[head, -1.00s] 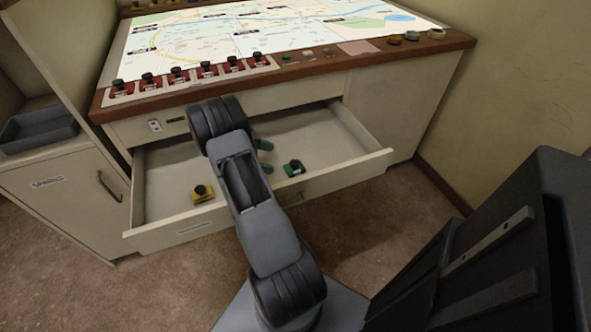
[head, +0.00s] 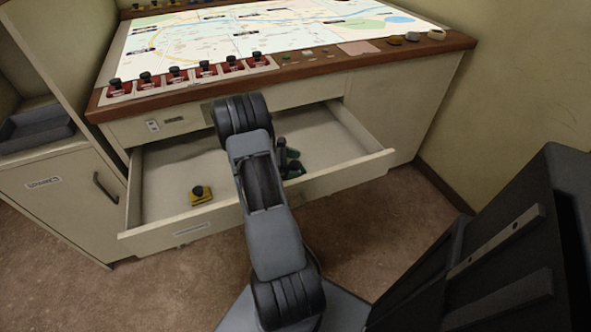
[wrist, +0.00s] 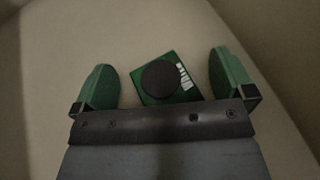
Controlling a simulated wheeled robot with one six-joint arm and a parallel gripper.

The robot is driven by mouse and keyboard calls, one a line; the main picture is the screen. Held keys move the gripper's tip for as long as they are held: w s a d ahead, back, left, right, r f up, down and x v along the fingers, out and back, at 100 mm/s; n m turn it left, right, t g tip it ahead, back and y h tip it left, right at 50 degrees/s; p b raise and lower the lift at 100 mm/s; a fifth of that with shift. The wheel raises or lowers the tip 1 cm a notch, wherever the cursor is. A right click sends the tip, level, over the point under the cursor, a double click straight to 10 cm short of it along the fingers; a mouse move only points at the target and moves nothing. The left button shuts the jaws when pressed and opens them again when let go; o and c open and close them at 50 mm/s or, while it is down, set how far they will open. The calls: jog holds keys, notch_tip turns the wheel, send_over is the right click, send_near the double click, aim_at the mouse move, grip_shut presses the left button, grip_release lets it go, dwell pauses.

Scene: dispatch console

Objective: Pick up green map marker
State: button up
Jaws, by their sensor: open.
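The green map marker (wrist: 183,92) lies in the open drawer, with a dark round knob on top and a white printed label on its green base. In the wrist view it sits between the two green-padded fingers of my gripper (wrist: 165,82), with a gap on each side. My gripper is open and holds nothing. In the head view the marker (head: 294,169) shows beside my arm, partly hidden by it and the fingers, in the right part of the drawer.
A yellow marker (head: 201,195) lies at the front left of the drawer (head: 345,172). Several red markers (head: 176,74) stand in a row along the console edge below the lit map (head: 250,35). A grey tray (head: 35,128) sits at left. The drawer floor is otherwise clear.

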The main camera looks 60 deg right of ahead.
jog(key=c, duration=1.3)
